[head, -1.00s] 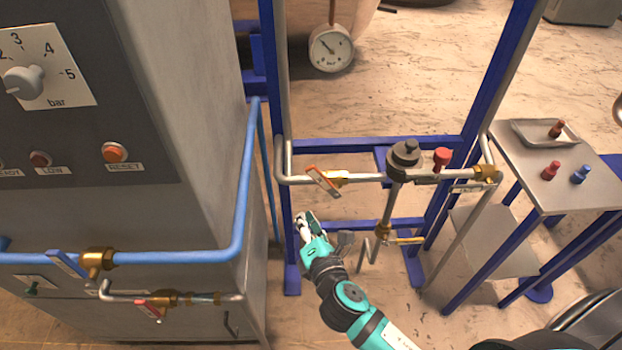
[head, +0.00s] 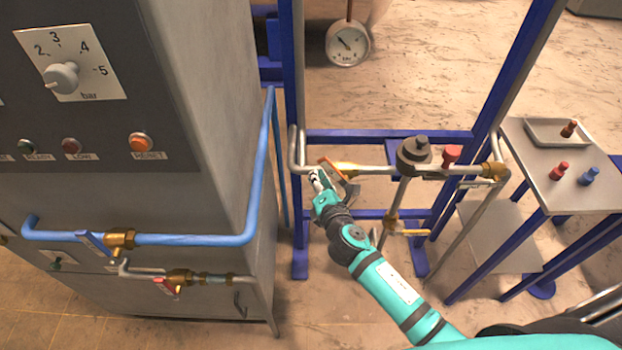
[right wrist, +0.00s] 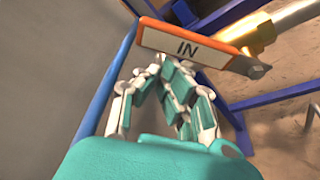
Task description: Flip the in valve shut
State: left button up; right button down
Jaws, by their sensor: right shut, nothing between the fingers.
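The in valve has an orange-edged lever (head: 331,170) on the upper pipe, next to a brass fitting (head: 348,168). In the right wrist view the lever (right wrist: 170,44) shows a white plate marked "IN" and runs slantwise across the pipe, with the brass body (right wrist: 250,40) at its right end. My right gripper (head: 317,178) is shut and empty, just below and left of the lever. In the right wrist view its fingertips (right wrist: 160,62) are close under the lever; I cannot tell whether they touch it. My left gripper is not in view.
A blue frame (head: 375,136) surrounds the pipes. A grey control cabinet (head: 160,185) with a blue pipe (head: 195,239) stands close at left. A metal table (head: 535,160) with a tray stands at right. A gauge (head: 347,43) hangs behind.

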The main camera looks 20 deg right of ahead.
aim_at(337, 169)
dwell(0.4)
jog(key=shift+d+r, duration=0.15)
jog(key=shift+d+r+m+b, duration=0.15)
jog(key=shift+m+b, duration=0.15)
jog(key=shift+m, duration=0.1)
jog(key=shift+s+d+r+m+t+y+b, duration=0.2)
jog(key=shift+d+r+m+t+b, duration=0.2)
jog(key=shift+d+m+b, duration=0.35)
jog(key=shift+s+d+r+m+t+y+b, duration=0.2)
jog(key=shift+d+r+m+b, duration=0.3)
jog(key=shift+m, duration=0.5)
jog(key=shift+s+d+r+m+t+y+b, duration=0.1)
jog(key=shift+s+d+r+m+t+b, duration=0.15)
jog(key=shift+d+r+m+t+b, duration=0.4)
jog(key=shift+d+f, duration=0.1)
jog(key=shift+f, duration=0.05)
jog(key=shift+w+m, duration=0.1)
jog(key=shift+m, duration=0.2)
